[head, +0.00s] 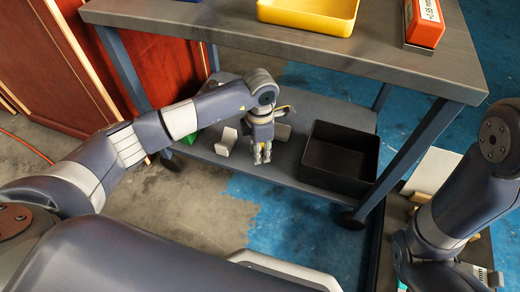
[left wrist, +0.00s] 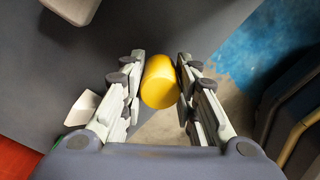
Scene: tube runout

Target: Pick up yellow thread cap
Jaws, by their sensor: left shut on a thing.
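The yellow thread cap (left wrist: 159,82) is a small smooth cylinder in the left wrist view, between the two fingers of my left gripper (left wrist: 158,85). The fingers press on it from both sides near their tips. In the head view my left gripper (head: 262,157) points down over the front part of the cart's lower shelf (head: 280,178); the cap is hidden or too small to make out there. I cannot tell from the frames how far the cap is above the shelf. My right arm is at the right edge of the head view, but its gripper does not show clearly.
A black open bin (head: 340,157) stands on the lower shelf, right of my left gripper. A white piece (head: 227,141) stands left of it. The grey upper tabletop (head: 300,40) overhangs behind, bearing a yellow tray (head: 308,14) and an orange-red box (head: 424,22).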

